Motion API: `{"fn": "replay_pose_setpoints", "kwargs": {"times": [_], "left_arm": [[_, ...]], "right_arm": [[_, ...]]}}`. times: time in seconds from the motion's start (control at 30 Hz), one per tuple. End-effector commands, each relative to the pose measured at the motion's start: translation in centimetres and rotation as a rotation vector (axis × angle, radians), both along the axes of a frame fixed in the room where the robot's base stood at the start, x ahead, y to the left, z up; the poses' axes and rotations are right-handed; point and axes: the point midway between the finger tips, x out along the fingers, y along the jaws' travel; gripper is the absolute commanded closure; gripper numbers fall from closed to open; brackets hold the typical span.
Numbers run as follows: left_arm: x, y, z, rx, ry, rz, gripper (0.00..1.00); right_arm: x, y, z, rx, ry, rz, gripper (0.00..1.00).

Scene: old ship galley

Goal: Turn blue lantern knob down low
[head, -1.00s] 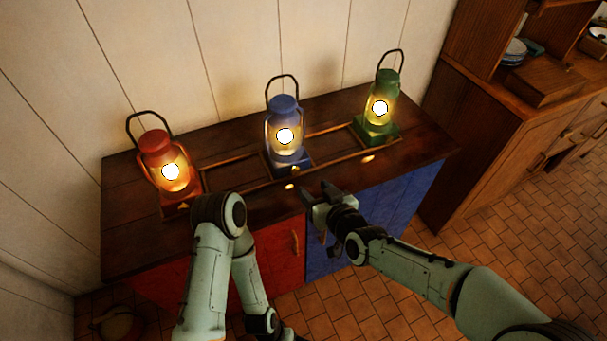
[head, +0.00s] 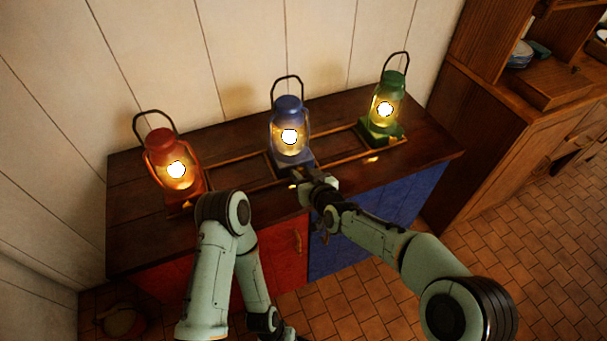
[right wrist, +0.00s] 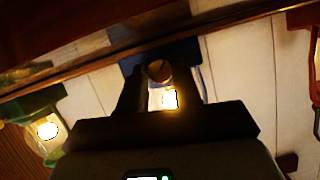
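The blue lantern (head: 288,109) stands lit in the middle of the dark wooden counter, between the other lanterns. My right gripper (head: 299,178) is at the front of its base and hides the knob in the head view. In the right wrist view, the round brass-coloured knob (right wrist: 159,70) shows between the two dark fingertips of my right gripper (right wrist: 160,82). The fingers stand apart on either side of it, and I cannot tell whether they touch it. My left arm is folded at the lower left, and its gripper is out of view.
A lit red lantern (head: 161,144) stands at the left, a lit green lantern (head: 392,87) at the right. Low wooden rails run along the counter (head: 128,232). A panelled wall (head: 235,45) is behind, a wooden cabinet (head: 480,125) at the right.

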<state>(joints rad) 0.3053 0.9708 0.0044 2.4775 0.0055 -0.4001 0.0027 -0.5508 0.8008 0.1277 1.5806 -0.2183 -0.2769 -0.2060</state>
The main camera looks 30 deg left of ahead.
Motion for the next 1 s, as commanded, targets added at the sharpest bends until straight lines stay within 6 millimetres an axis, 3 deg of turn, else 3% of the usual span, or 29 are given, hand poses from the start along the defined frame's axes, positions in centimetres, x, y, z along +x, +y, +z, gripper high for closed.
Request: {"fn": "replay_pose_setpoints", "kwargs": {"times": [0.03, 0.1, 0.47, 1.0], "left_arm": [[0.00, 0.00, 0.00, 0.000, 0.000, 0.000, 0.45], [0.00, 0.00, 0.00, 0.000, 0.000, 0.000, 0.45], [0.10, 0.01, -0.25, 0.001, -0.004, 0.001, 0.45], [0.31, 0.01, -0.61, 0.001, -0.012, 0.003, 0.45]], "right_arm": [[-0.01, -0.01, 0.00, 0.000, 0.000, 0.000, 0.84], [-0.01, -0.01, 0.02, 0.000, 0.000, 0.000, 1.00], [-0.13, 0.10, 0.00, -0.036, -0.044, 0.002, 1.00], [-0.45, 0.38, -0.02, -0.280, -0.327, 0.003, 1.00]]}}
